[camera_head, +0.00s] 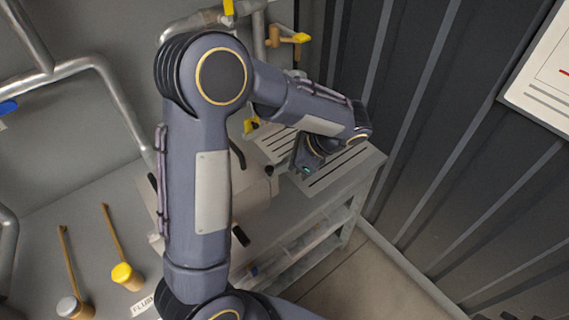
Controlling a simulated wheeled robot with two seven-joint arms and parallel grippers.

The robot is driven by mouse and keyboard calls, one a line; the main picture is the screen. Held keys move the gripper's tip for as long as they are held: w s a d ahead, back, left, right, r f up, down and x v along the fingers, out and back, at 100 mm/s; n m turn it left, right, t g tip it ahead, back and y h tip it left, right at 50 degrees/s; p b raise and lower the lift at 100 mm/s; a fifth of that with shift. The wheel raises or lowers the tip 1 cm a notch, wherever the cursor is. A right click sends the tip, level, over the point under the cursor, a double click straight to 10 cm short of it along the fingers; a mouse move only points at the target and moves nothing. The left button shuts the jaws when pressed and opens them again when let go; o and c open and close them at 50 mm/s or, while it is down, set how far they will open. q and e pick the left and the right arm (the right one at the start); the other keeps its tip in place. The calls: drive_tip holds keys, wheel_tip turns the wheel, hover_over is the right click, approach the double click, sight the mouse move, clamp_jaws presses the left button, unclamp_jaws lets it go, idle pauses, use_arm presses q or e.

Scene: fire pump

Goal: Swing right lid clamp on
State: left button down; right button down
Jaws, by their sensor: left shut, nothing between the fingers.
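A pale housing (254,192) stands on the grey bench, largely hidden behind my left arm. Small dark handles show around it: one at its upper edge (237,152), a dark knob (268,170) on its right, and one at its lower right (240,235). I cannot tell for certain which is the right lid clamp or how it is set. My right gripper is out of view.
Grey bench (88,215) with a yellow-headed mallet (122,273) and a grey-headed mallet (70,306) at lower left. Pipes (100,68) with yellow-handled valves (300,38) run behind. A slotted panel (340,168) lies under my left wrist. A dark corrugated wall (455,150) closes the right.

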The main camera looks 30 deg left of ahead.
sight(268, 167)
use_arm(q)
drive_tip(key=shift+s+a+m+t, duration=0.15)
drive_tip(key=shift+s+m+t, duration=0.35)
drive_tip(key=shift+m, duration=0.4)
drive_tip(key=shift+s+a+m+t, duration=0.2)
drive_tip(key=shift+s+m+t, duration=0.05)
drive_tip(key=shift+m+t, duration=0.3)
drive_tip(key=shift+s+a+m+t, duration=0.2)
drive_tip(key=shift+m+t, duration=0.25)
drive_tip(key=shift+m, duration=0.2)
drive_tip(key=shift+s+a+m+t, duration=0.3)
drive_tip(key=shift+m+t, duration=0.2)
drive_tip(key=shift+m, duration=0.3)
drive_tip(key=shift+s+a+m+t, duration=0.15)
drive_tip(key=shift+a+m+t, duration=0.35)
drive_tip(key=shift+m, duration=0.3)
drive_tip(key=shift+s+a+m+t, duration=0.3)
drive_tip(key=shift+m+t, duration=0.2)
drive_tip(key=shift+m, duration=0.3)
drive_tip(key=shift+w+d, duration=0.1)
drive_tip(key=shift+w, duration=0.15)
drive_tip(key=shift+w+d, duration=0.25)
drive_tip(key=shift+w, duration=0.35)
